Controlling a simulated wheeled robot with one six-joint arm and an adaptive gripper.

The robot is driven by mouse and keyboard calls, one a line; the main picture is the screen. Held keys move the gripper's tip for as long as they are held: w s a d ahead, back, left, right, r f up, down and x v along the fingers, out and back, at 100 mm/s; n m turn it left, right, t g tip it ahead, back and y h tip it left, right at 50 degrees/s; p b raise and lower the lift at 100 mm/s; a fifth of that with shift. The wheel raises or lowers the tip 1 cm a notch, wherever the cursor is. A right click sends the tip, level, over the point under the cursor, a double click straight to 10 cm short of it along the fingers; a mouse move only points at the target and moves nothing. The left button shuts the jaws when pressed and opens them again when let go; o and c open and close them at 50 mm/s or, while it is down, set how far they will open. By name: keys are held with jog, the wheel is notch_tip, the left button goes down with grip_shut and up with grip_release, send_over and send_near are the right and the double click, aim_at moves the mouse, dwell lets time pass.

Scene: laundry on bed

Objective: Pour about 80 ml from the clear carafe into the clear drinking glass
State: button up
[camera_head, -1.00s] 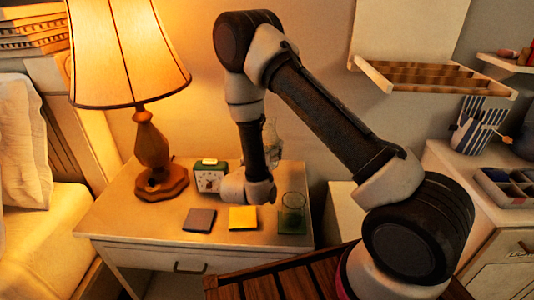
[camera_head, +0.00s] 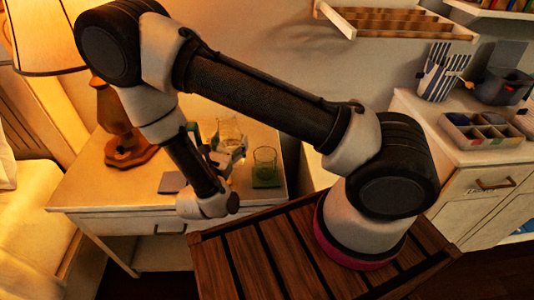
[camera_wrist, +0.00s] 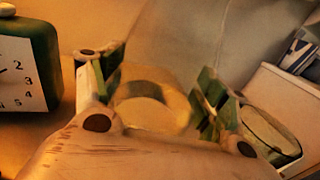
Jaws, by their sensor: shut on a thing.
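The clear carafe (camera_head: 230,130) is at the back of the nightstand in the head view, partly hidden by my gripper (camera_head: 222,158). In the wrist view the carafe (camera_wrist: 150,103) lies between the two fingers of my gripper (camera_wrist: 152,100), which is shut on it. I cannot tell whether its base touches the nightstand. The glass (camera_wrist: 270,132) also shows at the right of the wrist view, beyond the right finger. Its contents are not clear.
A green clock (camera_wrist: 28,70) stands close left of the gripper. A lamp (camera_head: 125,125) stands on the left of the nightstand (camera_head: 90,185). A grey coaster (camera_head: 172,182) lies near the front. A wall shelf (camera_head: 390,30) hangs at upper right.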

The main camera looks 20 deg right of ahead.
aim_at(225, 140)
jog(key=shift+s, duration=0.35)
jog(key=shift+r+m, duration=0.1)
jog(key=shift+m, duration=0.3)
jog(key=shift+r+m, duration=0.25)
jog(key=shift+m, duration=1.35)
jog(key=m, duration=0.3)
jog(key=shift+s+d+f+m+t+h, duration=0.1)
jog(key=shift+s+d+m+t+h, duration=0.2)
jog(key=shift+h, duration=0.1)
jog(key=m, duration=0.2)
jog(key=w+a+m, duration=0.1)
jog(key=m, duration=0.1)
jog(key=shift+f+h, duration=0.3)
jog(key=shift+f, duration=0.1)
jog(key=shift+w+a+r+m+h+p, duration=0.1)
jog(key=shift+r+m+h+p, duration=0.1)
jog(key=shift+r+m, duration=0.6)
jog(key=shift+a+r+m+h+p, duration=0.15)
jog(key=shift+r+m, duration=0.3)
jog(key=shift+m, duration=0.55)
jog(key=shift+d+r+m+g, duration=0.25)
jog(key=shift+r+m+g, duration=0.15)
jog(key=shift+m, duration=0.1)
jog(key=shift+s+d+r+m+h, duration=0.25)
jog(key=shift+s+r+m, duration=0.15)
jog(key=shift+r+m, duration=0.35)
